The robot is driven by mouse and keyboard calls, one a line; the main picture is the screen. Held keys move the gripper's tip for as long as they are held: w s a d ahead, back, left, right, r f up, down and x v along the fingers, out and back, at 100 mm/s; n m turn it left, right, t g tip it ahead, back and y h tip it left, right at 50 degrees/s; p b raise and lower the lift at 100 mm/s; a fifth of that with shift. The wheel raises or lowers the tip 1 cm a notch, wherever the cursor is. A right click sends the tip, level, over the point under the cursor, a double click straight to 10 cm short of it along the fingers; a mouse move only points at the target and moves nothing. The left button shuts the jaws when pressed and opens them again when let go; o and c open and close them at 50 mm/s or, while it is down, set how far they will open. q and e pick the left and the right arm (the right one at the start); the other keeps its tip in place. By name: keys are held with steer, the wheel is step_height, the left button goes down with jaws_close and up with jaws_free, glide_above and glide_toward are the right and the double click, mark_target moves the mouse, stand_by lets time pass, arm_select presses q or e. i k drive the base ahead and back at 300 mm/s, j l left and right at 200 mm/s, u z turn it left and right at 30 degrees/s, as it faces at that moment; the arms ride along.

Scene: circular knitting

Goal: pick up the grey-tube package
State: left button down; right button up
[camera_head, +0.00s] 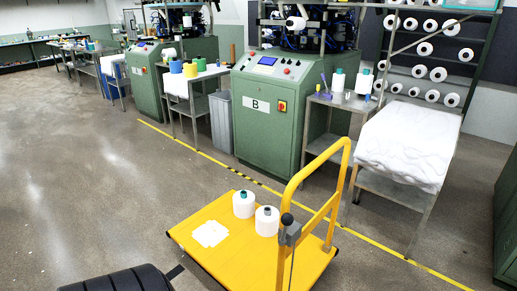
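Two white yarn packages stand upright side by side on the yellow platform cart (205,262). The nearer right one (267,223) has a dull greyish tube end on top; the shade is hard to tell at this size. The farther left one (243,206) has a teal tube end. A flat white patch (210,234) lies on the cart deck left of them.
The cart's yellow handle (290,200) rises just right of the packages, with a grey-black fitting (289,232) on it. Behind stand green machine B (270,120), a grey bin (221,122) and a white-covered table (408,142). The floor to the left is open.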

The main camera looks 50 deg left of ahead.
mark_target(267, 218)
steer(key=u, duration=1.55)
steer(key=i+j, duration=0.5)
steer(key=i+j+z, duration=0.1)
steer(key=i+j, duration=0.95)
steer(key=j, duration=0.2)
